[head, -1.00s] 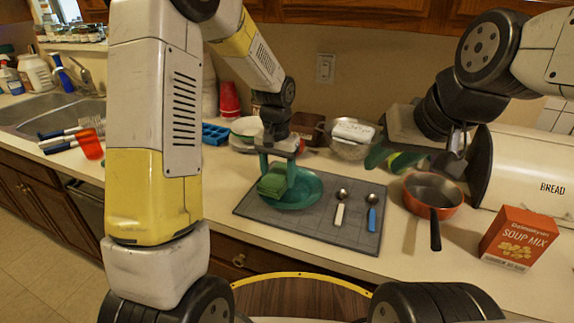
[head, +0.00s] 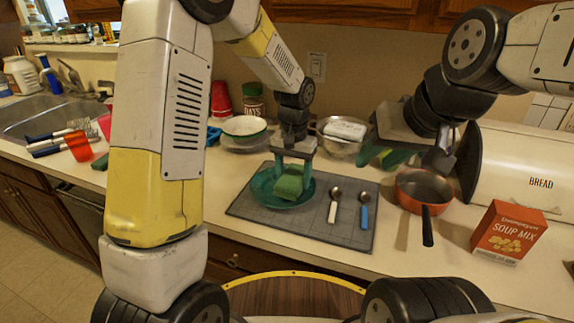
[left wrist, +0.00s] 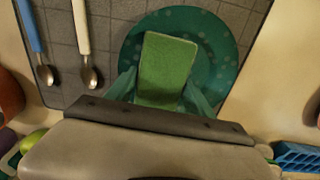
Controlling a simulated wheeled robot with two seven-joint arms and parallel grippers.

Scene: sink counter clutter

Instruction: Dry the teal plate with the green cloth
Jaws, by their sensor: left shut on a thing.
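The teal plate (head: 264,190) lies flat on a grey mat; it also shows in the left wrist view (left wrist: 218,52). My left gripper (head: 291,166), with green fingers, points down over the plate. It is shut on the folded green cloth (head: 289,188), which is over the right part of the plate. The cloth shows between the fingers in the left wrist view (left wrist: 167,72); its underside is hidden, so I cannot tell how firmly it touches the plate. My right gripper (head: 376,157) hangs in the air at the right, its green fingers apart, seemingly empty.
Two spoons (head: 334,207) (head: 364,212) lie on the mat (head: 310,232) right of the plate. A red pan (head: 421,190), soup mix box (head: 508,234) and bread bin (head: 525,165) stand further right. The sink is left.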

